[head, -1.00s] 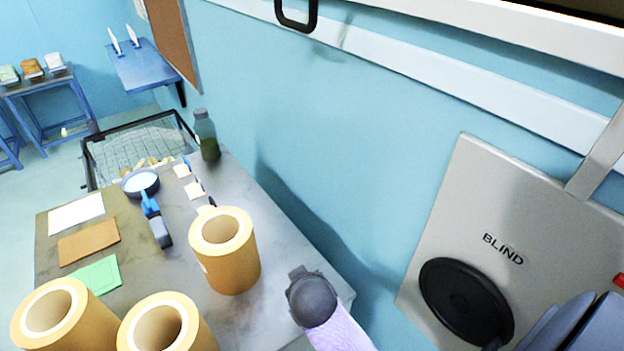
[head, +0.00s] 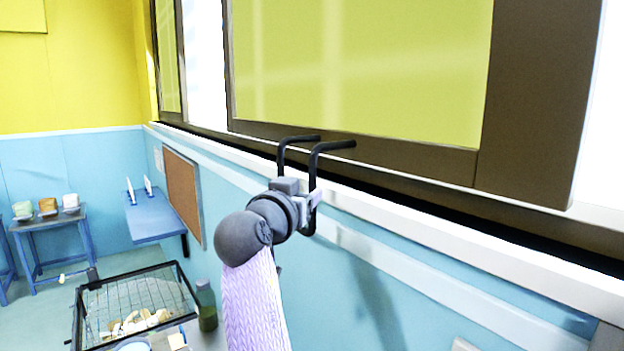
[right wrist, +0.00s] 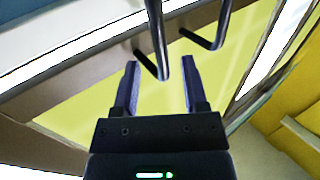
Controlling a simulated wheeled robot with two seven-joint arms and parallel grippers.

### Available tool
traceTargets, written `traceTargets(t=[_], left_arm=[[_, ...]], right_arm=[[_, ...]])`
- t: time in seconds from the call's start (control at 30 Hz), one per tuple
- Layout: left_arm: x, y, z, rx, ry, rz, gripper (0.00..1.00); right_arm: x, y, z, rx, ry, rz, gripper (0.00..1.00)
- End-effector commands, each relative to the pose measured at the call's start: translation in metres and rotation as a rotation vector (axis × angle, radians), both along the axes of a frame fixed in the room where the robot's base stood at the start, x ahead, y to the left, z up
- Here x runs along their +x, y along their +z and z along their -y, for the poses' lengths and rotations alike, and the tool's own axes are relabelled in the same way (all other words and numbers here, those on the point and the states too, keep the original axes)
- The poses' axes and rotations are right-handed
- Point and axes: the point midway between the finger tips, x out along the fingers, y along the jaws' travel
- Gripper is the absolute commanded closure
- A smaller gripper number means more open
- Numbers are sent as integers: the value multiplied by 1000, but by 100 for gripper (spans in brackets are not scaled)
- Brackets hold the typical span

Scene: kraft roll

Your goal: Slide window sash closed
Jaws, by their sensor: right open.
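The window sash (head: 540,90) has a wide brown frame and a yellow-green pane, and fills the upper right of the head view. Its black bent-bar handle (head: 332,146) stands out from the bottom rail. My right gripper (head: 308,205) is open and empty just below the handle, at the end of my sleeved right arm. In the right wrist view, the handle (right wrist: 159,40) crosses the gap between the two spread fingers of the right gripper (right wrist: 159,65). I cannot tell whether the bar lies between the fingertips or beyond them. My left gripper is out of view.
A white sill (head: 430,215) runs below the sash, above the blue wall. A cork board (head: 182,195) and a blue shelf (head: 155,218) are farther left. A wire basket (head: 135,290) and a green bottle (head: 206,305) stand low at left.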

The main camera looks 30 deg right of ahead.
Motion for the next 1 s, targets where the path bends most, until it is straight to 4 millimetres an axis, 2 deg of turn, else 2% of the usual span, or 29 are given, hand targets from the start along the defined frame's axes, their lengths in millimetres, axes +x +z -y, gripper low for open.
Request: traceTargets(t=[0.03,0.23,0.57,0.6,0.87,1.0], left_arm=[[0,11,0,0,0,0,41],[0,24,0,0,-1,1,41],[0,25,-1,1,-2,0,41],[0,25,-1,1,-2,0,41],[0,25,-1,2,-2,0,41],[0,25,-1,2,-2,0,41]], right_arm=[[7,6,10,-2,-2,-4,44],[28,3,36,0,-1,-2,44],[34,-1,43,2,2,-1,44],[34,-1,43,2,2,-1,46],[34,-1,43,1,2,-2,100],[34,-1,43,1,2,-2,100]])
